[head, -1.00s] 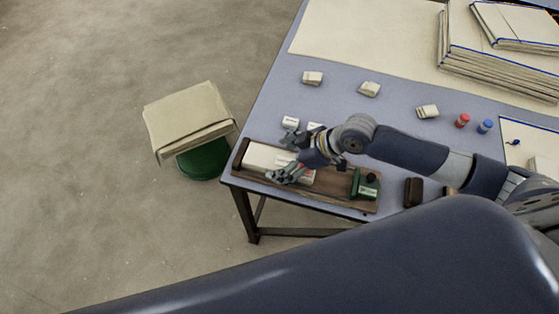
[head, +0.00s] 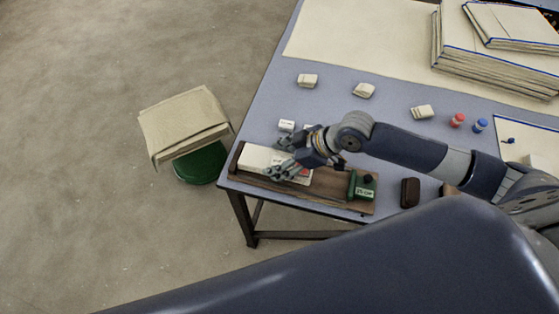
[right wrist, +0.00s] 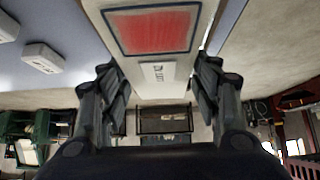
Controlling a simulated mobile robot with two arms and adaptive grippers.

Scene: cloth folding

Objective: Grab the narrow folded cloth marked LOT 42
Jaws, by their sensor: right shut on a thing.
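The narrow folded cloth (head: 257,158) is cream and lies lengthwise on a brown wooden board (head: 328,188) at the near left corner of the table. In the right wrist view the cloth (right wrist: 155,90) shows a red patch with a dark border and a small pale label that looks like LOT 42. My right gripper (head: 282,157) is over the board, shut on the cloth with one finger on each long side. The same fingers (right wrist: 158,72) flank the cloth in the right wrist view. My left gripper is not in view.
A green block with a dark knob (head: 362,186) stands at the board's right end, beside a dark brown brush-like block (head: 410,192). Small white folded pieces (head: 307,80) lie behind. A green stool (head: 200,165) bearing beige cloth (head: 185,122) stands left of the table.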

